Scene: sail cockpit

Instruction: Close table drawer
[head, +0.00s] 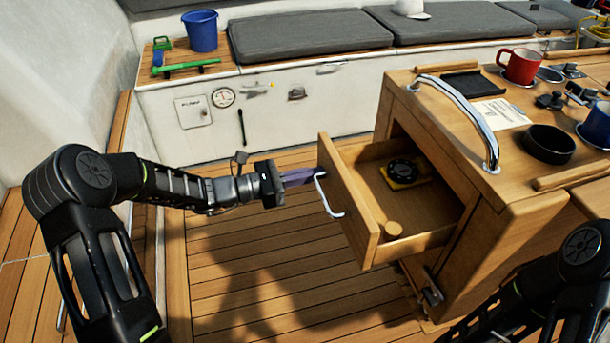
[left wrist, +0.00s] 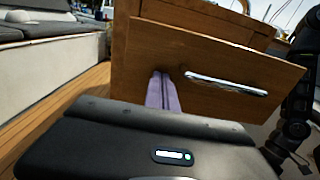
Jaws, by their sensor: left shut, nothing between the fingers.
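The table drawer (head: 348,193) is pulled open from the wooden table (head: 513,200) on the right in the head view. My right gripper is out of view.
A red mug (head: 520,66), a black ring (head: 548,144) and a blue mug (head: 597,125) stand on the table top. A chrome rail (head: 465,110) arches over its near corner. A cushioned bench (head: 305,36) with a blue bucket (head: 200,31) lies behind. The plank floor around the drawer is clear.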

